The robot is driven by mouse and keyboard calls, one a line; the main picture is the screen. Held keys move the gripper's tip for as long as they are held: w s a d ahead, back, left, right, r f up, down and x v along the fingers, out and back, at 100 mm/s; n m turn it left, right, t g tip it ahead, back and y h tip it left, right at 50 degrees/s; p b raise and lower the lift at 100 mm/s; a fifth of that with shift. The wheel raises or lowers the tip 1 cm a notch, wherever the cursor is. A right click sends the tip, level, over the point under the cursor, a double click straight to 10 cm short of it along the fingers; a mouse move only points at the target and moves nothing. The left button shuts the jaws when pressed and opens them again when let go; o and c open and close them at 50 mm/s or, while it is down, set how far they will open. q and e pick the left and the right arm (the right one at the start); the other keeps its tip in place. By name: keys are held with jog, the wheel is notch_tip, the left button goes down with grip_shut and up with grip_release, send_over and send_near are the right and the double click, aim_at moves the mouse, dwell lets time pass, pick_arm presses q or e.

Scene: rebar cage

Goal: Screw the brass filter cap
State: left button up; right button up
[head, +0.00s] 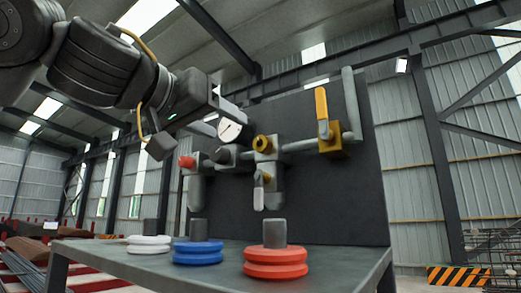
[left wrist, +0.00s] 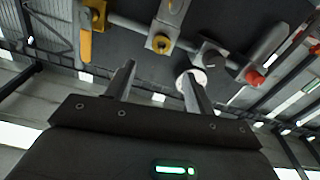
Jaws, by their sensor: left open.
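The brass filter cap (head: 262,143) sits on the front of a grey valve body in the middle of the pipework, and it also shows in the left wrist view (left wrist: 160,43). My left gripper (head: 228,119) is up and left of the cap in the head view, close in front of the pressure gauge. In the left wrist view its two fingers (left wrist: 157,70) are spread with nothing between them, and the cap appears beyond the gap, apart from the fingers. Whether the cap's thread is seated cannot be told. My right gripper is not in view.
The pipework is on a dark panel (head: 330,190), with a white gauge (head: 230,130), a red cap (head: 186,162) and a yellow-handled valve (head: 322,112). On the grey bench (head: 340,262) stand white, blue (head: 198,252) and red (head: 275,262) disc stacks.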

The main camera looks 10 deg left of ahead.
pick_arm(q)
jog(key=p, duration=0.4)
send_near(259, 143)
jog(key=x, duration=0.3)
jog(key=p+x, duration=0.2)
jog(key=x, duration=0.2)
jog(key=shift+w+r, duration=0.1)
jog(key=shift+r, duration=0.1)
jog(key=shift+w+d+f+p, duration=0.25)
jog(key=shift+w+p, duration=0.15)
jog(key=shift+w, duration=0.15)
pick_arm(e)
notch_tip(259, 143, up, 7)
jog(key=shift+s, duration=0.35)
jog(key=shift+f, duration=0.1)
